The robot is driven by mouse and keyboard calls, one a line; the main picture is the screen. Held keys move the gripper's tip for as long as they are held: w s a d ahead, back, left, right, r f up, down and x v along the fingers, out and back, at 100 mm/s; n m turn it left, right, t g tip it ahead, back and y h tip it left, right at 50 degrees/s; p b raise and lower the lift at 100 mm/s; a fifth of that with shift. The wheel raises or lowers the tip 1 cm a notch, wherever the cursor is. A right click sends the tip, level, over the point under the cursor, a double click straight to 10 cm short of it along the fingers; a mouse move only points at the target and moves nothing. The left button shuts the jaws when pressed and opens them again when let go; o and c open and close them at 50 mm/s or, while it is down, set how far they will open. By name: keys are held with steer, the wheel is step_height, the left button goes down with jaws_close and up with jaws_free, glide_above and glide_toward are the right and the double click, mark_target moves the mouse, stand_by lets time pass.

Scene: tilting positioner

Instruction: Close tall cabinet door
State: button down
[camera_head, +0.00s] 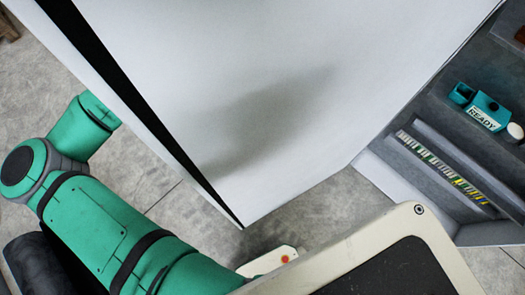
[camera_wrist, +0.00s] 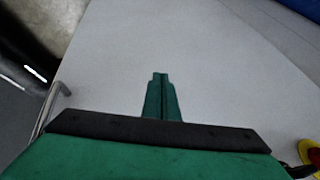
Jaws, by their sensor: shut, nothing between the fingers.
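The tall cabinet door (camera_head: 270,80) stands open as a large pale panel across the middle of the head view. The open cabinet interior (camera_head: 425,165) shows to its right. My green arm reaches up on the left and passes out of sight behind the door, so my gripper is hidden in the head view. In the wrist view my gripper (camera_wrist: 160,75) is shut and empty, its fingers together in front of a broad pale flat surface that looks like the door (camera_wrist: 225,75). I cannot tell whether the fingertips touch it.
Inside the cabinet are a teal device labelled READY (camera_head: 487,111) and a row of terminals (camera_head: 440,165). A metal bar-like handle (camera_wrist: 50,105) shows at the wrist view's left. A red and yellow button (camera_wrist: 310,155) is at its lower right.

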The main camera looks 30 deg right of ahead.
steer(key=a+f+y, duration=0.3)
steer(key=a, duration=0.3)
steer(key=s+f+n, duration=0.1)
steer(key=s+f, duration=0.6)
steer(key=f, duration=0.2)
steer(key=shift+d+f+t, duration=0.3)
